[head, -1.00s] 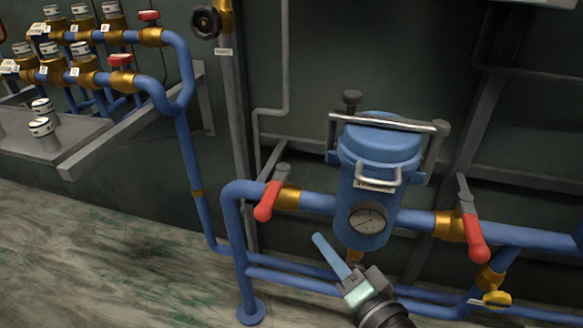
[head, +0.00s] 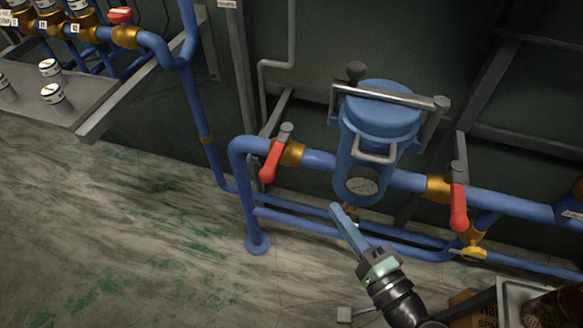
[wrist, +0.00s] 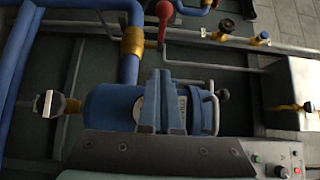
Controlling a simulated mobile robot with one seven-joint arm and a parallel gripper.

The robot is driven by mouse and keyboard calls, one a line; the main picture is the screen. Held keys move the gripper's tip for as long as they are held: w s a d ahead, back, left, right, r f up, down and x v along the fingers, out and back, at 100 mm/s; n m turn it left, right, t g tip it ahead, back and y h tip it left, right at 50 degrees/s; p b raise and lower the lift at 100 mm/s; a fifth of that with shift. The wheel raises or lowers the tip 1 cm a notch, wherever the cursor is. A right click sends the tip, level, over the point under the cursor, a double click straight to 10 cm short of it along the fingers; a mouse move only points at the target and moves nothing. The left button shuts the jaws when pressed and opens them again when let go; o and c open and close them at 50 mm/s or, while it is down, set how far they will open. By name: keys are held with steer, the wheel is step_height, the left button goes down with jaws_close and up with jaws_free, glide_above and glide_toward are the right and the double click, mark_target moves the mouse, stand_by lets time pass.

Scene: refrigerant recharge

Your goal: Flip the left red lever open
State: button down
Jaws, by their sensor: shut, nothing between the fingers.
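The left red lever (head: 271,162) hangs down, slightly tilted, from a brass valve (head: 292,154) on the blue pipe, left of the blue filter canister (head: 378,125). The right red lever (head: 458,207) hangs down on the other side of the canister. My gripper (head: 338,211) is shut and empty, below the canister and to the lower right of the left lever, apart from it in the picture. In the wrist view, my closed fingers (wrist: 163,102) stand in front of a blue cylinder. A red lever (wrist: 163,12) shows at the top there; I cannot tell which one.
Blue pipes (head: 330,228) run low behind my gripper. A grey shelf (head: 98,118) with small canisters is at the upper left. The floor (head: 150,230) at left is clear.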

steer(key=b, duration=0.2)
glide_toward(281, 158)
steer(key=w+d, duration=0.1)
steer(key=w, duration=0.3)
steer(key=shift+w+a+f, duration=0.1)
steer(key=shift+w+a, duration=0.25)
steer(key=shift+a, duration=0.55)
steer(key=shift+w+a, duration=0.35)
steer(key=shift+a, duration=0.55)
steer(key=shift+a, duration=0.15)
